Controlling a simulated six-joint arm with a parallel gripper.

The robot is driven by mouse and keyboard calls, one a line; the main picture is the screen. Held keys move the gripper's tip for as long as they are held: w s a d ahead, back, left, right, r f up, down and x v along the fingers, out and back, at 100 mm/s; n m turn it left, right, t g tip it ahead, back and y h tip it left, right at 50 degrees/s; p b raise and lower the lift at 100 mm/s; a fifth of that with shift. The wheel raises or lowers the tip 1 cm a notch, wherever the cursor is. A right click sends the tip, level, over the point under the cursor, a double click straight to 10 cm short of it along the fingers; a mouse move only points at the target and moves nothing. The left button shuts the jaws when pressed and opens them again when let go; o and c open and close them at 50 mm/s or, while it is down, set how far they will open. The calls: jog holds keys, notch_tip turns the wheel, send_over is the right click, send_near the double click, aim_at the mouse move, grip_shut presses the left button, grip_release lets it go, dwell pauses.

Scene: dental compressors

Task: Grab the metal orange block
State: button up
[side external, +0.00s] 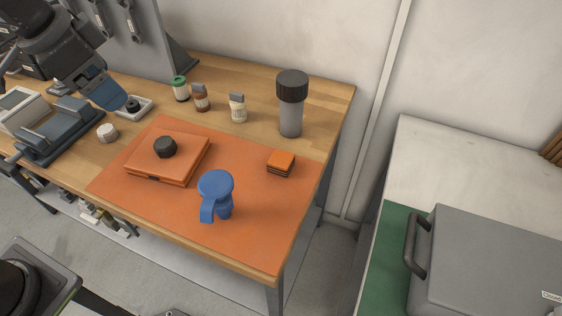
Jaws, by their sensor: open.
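The orange block (281,162) is a small squarish piece with an orange top and dark bands on its sides. It lies on the right part of the orange mat (255,240), apart from other things. My gripper (114,103) is at the upper left, above the back left of the table, far to the left of the block. It is open and away from the block. Its fingers are small and hard to make out at this angle. Nothing hides the block.
A blue cup-like item (216,192) stands in front-left of the block. A flat orange case (170,162) with a black knob (165,146) lies further left. A tall grey cylinder (291,105) and small bottles (201,98) stand behind. The mat around the block is clear.

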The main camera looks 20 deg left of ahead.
jog(key=w+d+f+m+g, duration=0.25)
jog(key=w+d+m, duration=0.35)
jog(key=w+d, duration=0.4)
jog(key=m+g, duration=0.1)
jog(key=m, duration=0.5)
send_near(281, 158)
jog(key=shift+h, duration=0.3)
jog(key=f, duration=1)
jog(key=shift+w+d+f, duration=0.1)
jog(key=shift+d, duration=0.25)
jog(key=c, duration=1)
jog(key=shift+c, duration=0.4)
